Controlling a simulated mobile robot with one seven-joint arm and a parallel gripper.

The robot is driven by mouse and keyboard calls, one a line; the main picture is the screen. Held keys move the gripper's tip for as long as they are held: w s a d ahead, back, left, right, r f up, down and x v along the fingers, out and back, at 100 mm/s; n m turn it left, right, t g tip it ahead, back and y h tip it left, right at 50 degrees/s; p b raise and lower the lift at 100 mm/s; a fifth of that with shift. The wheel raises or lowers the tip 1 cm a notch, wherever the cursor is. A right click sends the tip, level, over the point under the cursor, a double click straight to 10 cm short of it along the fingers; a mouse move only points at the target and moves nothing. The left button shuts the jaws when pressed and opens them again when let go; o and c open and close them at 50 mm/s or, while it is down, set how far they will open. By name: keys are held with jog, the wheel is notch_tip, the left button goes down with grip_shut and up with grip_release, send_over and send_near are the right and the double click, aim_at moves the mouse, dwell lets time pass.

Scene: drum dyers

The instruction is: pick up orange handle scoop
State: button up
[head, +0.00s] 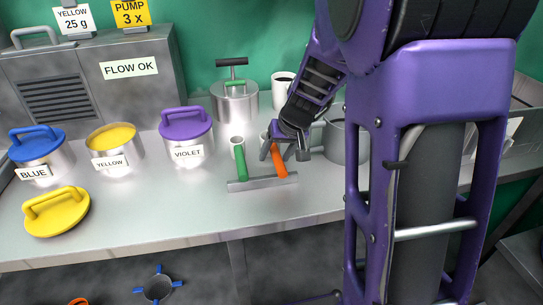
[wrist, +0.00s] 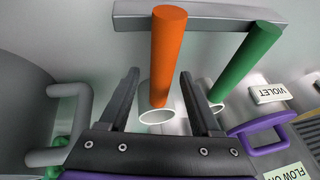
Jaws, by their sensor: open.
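The orange handle scoop (head: 280,165) leans on a grey bar rack (head: 262,184) on the bench, its handle resting toward the bar. In the wrist view its orange handle (wrist: 168,50) runs down to a round white-rimmed scoop cup (wrist: 156,117). My gripper (head: 275,153) is open above the scoop. In the wrist view its fingers (wrist: 159,78) lie on either side of the scoop, with a gap to each side; I cannot tell how far above it they are. A green handle scoop (head: 241,163) leans on the same bar to the left, close to one finger in the wrist view (wrist: 247,62).
A grey mug-like pot (head: 345,140) stands just right of my gripper. Behind are a lidded steel pot (head: 235,105) and a white cup (head: 283,88). Violet (head: 186,130), yellow (head: 112,148) and blue (head: 40,152) drums stand left; a yellow lid (head: 57,212) lies in front.

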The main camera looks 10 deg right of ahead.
aim_at(276, 151)
jog(key=shift+f, duration=0.1)
grip_shut()
dwell(0.4)
notch_tip(276, 151, up, 9)
jog(key=p, duration=0.2)
jog(key=shift+p, duration=0.35)
jog(key=shift+r, duration=0.55)
